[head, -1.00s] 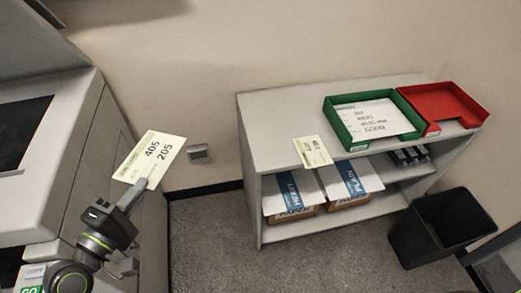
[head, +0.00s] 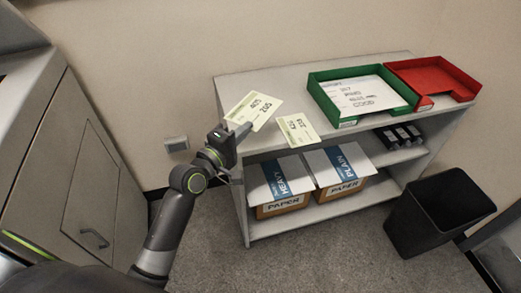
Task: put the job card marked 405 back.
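The pale yellow job card (head: 252,109), marked 405 and 205 in the earlier view, is in my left gripper (head: 242,131). The gripper is shut on the card's lower edge. The card is tilted and appears in front of or over the left end of the shelf unit's top (head: 275,83); I cannot tell whether it touches. A second pale card (head: 298,130) is at the top's front edge, just right of the held card. Its number is too small to read surely. My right gripper is not in view.
A green tray (head: 318,98) with a white sheet and an empty red tray (head: 462,93) stand on the unit. Paper boxes (head: 283,204) are on the lower shelf. A black bin (head: 405,217) stands right of the unit. A grey machine cabinet (head: 50,150) is at left.

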